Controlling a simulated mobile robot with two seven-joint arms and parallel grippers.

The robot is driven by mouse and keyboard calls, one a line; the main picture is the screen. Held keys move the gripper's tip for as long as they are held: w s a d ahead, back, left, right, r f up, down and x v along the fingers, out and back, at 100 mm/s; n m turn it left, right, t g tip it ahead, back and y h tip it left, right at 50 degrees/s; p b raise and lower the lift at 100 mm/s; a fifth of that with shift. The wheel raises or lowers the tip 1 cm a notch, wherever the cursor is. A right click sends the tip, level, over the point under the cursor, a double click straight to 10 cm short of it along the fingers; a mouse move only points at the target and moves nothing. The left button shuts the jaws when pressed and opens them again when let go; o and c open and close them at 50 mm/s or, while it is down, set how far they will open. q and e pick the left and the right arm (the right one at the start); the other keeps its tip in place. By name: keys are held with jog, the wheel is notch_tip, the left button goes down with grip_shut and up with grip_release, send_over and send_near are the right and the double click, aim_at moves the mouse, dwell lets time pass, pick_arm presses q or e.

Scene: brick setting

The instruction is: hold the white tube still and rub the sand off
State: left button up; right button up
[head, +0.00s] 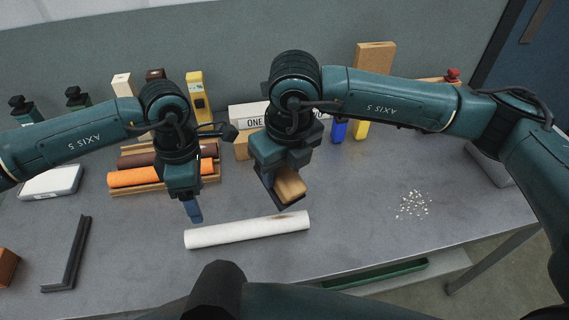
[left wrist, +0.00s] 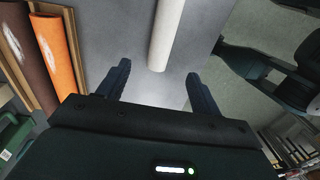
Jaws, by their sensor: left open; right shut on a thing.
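The white tube (head: 247,231) lies on the grey table near its front edge, with a brownish sand patch (head: 284,217) towards its right end. My left gripper (head: 193,212) is open and empty above the table, just behind the tube's left part. In the left wrist view the tube (left wrist: 165,36) lies beyond the gap between my open fingers (left wrist: 157,88), not between them. My right gripper (head: 272,184) is shut on a tan block (head: 290,187). It holds the block above and behind the sand patch, apart from the tube as far as I can tell. The block's underside is hidden.
A wooden rack (head: 150,187) with orange and brown tubes stands behind my left gripper. A dark angle bar (head: 68,255) and a white box (head: 52,182) lie at left. Pale crumbs (head: 413,205) lie on the right. A green tray (head: 375,275) sits below the front edge.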

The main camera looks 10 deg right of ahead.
aim_at(208, 229)
pick_arm(q)
jog(key=f, duration=0.8)
jog(key=s+f, duration=0.1)
jog(key=f, duration=0.3)
jog(key=shift+c, duration=0.4)
jog(key=c, duration=1.2)
